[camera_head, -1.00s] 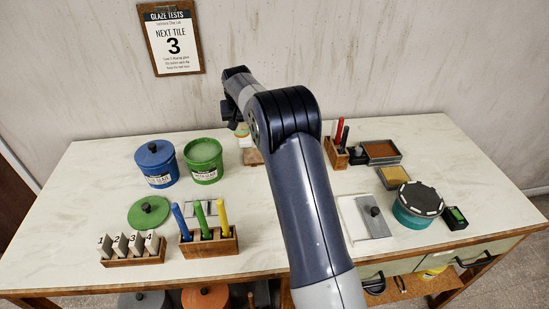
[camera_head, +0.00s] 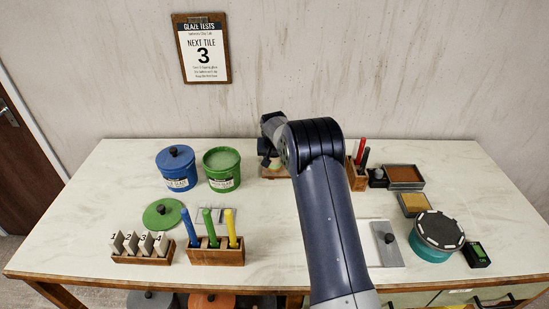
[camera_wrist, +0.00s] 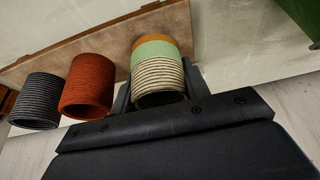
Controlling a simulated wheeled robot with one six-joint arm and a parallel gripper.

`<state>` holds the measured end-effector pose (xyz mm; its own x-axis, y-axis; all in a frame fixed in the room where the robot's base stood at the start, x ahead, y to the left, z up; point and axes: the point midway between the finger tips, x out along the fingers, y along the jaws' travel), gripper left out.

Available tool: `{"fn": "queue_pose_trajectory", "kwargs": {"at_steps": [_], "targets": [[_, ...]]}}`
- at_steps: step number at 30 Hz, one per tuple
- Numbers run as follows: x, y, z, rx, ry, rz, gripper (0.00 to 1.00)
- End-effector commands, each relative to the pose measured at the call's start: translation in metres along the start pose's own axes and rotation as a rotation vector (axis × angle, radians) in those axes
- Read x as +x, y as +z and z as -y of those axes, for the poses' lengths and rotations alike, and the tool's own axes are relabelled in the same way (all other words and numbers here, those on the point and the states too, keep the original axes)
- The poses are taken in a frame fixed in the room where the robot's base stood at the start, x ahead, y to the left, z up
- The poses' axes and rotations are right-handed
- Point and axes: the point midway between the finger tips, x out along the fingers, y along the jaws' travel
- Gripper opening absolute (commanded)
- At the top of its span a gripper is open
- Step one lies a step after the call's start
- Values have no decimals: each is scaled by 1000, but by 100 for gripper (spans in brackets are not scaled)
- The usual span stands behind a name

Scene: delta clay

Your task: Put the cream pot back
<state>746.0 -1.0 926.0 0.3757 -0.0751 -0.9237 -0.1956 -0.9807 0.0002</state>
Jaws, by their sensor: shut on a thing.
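The cream pot (camera_wrist: 160,78) is ribbed, with a pale green band and an orange band at its far end. In the wrist view my gripper (camera_wrist: 158,92) is shut around it. In the head view my gripper (camera_head: 268,157) is at the back of the table, right of the green glaze bucket, and the pot (camera_head: 275,164) shows only as a small pale patch. A wooden board (camera_wrist: 110,45) lies beneath or behind the pot; I cannot tell whether they touch. A ribbed red-orange pot (camera_wrist: 88,85) and a dark grey pot (camera_wrist: 37,101) stand in line beside it.
A blue bucket (camera_head: 177,170) and an open green bucket (camera_head: 222,170) stand left of my gripper. A wooden tool block (camera_head: 356,178) and shallow trays (camera_head: 404,174) stand to the right. A green lid (camera_head: 163,214) and tile rack (camera_head: 143,254) are at front left.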

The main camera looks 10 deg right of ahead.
Motion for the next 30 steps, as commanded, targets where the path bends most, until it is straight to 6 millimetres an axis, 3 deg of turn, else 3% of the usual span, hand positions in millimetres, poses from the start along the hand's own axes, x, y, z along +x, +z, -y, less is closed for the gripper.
{"fn": "queue_pose_trajectory", "kwargs": {"at_steps": [11,12,19,30], "targets": [[8,3,0,0,0,-2,19],[8,3,0,0,0,-2,44],[7,3,0,0,0,-2,63],[2,1,0,0,0,-2,65]]}}
